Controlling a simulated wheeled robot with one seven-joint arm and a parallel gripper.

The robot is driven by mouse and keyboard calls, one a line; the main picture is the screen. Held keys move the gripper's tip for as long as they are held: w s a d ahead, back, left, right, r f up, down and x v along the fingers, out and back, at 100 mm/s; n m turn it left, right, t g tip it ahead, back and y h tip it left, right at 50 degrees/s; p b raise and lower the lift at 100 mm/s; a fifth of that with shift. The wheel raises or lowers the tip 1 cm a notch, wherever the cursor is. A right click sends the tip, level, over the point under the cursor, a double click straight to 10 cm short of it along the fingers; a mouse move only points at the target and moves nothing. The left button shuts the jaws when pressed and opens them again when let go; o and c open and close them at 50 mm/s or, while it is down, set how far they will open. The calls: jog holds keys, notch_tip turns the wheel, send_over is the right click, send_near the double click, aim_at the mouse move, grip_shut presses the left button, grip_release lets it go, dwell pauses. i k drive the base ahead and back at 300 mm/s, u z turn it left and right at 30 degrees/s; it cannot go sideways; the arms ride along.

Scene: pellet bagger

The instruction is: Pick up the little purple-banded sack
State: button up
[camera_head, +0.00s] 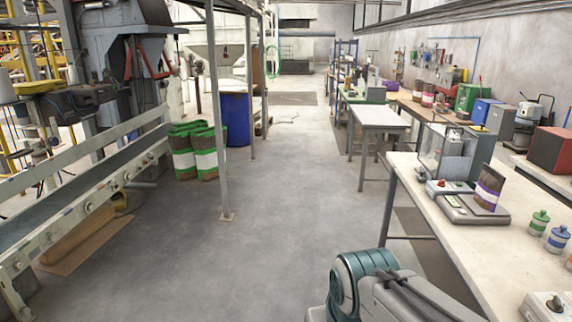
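The little purple-banded sack (489,188) is dark brown with a purple band. It stands, leaning slightly, on a flat grey bench scale (462,210) on the near right workbench (430,187). Part of my arm, with a teal joint, shows at the bottom centre-right, short of the near bench. My gripper is not in view.
A clear-sided balance (446,152) stands just behind the sack. Small green (539,222) and blue (557,239) jars stand to its right. Large green-banded sacks (207,158) stand on the floor at left, near a metal post (219,120). The central aisle floor is clear.

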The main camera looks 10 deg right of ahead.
aim_at(491, 182)
jog(key=z, duration=0.1)
jog(key=i, duration=1.55)
jog(key=z, duration=0.7)
jog(key=i, duration=1.25)
jog(key=z, duration=1.9)
jog(key=i, duration=0.9)
jog(key=z, duration=0.7)
